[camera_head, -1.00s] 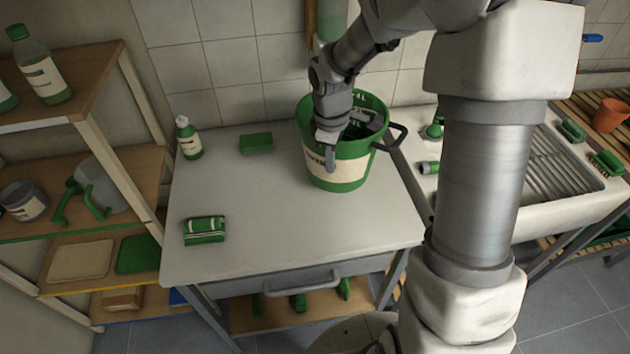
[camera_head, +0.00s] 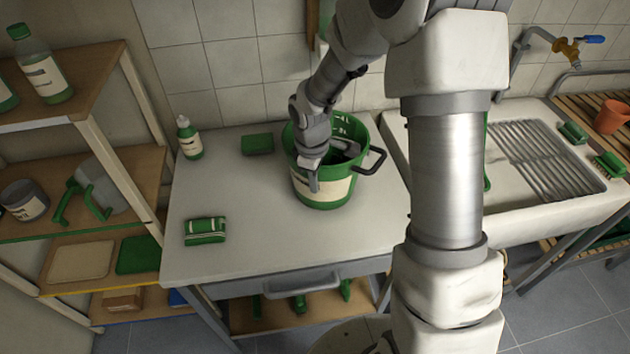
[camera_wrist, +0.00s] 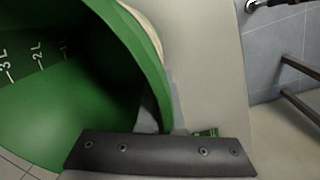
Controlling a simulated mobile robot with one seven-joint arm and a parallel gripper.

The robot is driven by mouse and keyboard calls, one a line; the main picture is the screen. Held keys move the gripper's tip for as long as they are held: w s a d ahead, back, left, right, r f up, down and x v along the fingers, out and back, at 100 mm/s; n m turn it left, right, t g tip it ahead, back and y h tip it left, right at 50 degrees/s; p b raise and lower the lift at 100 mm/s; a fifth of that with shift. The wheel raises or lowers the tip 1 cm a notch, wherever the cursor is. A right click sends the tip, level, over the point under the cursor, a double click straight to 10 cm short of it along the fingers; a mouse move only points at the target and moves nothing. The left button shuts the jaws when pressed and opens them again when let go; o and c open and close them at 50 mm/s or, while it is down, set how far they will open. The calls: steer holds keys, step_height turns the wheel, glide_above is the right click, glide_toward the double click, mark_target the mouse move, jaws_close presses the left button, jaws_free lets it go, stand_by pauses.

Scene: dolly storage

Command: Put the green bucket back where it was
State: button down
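The green bucket (camera_head: 336,190) with a cream label is upright at the right part of the white worktable (camera_head: 260,235). I cannot tell whether its base touches the tabletop. My gripper (camera_head: 315,172) is at the bucket's near-left rim, with one finger outside over the label and the other hidden inside. It appears shut on the bucket wall. In the wrist view the bucket (camera_wrist: 50,120) fills the left, showing volume marks inside, and its rim runs down behind my dark gripper (camera_wrist: 160,155). The bucket's dark handle sticks out to the right.
A spray bottle (camera_head: 189,138), a green sponge (camera_head: 257,144) and a green-white packet (camera_head: 205,231) are on the table. A sink (camera_head: 555,205) stands to the right, a shelf unit (camera_head: 110,170) to the left. The table's front middle is clear.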

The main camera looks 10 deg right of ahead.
steer(key=c, duration=1.1)
jaws_free()
step_height(320, 180, up, 12)
steer(key=s+r+p, duration=0.1)
steer(key=s+d+r+m+t, duration=0.1)
steer(key=s+r+m, duration=0.3)
steer(key=s, duration=0.3)
steer(key=s+d+r+m+t, duration=0.1)
steer(key=s+r+m+t, duration=0.1)
steer(key=s+r+m, duration=0.2)
steer(key=s+d+r+m+t, duration=0.1)
steer(key=s+r+m, duration=0.3)
steer(key=s, duration=0.5)
steer(key=shift+s+d+r+t+y, duration=0.3)
steer(key=shift+d, duration=0.2)
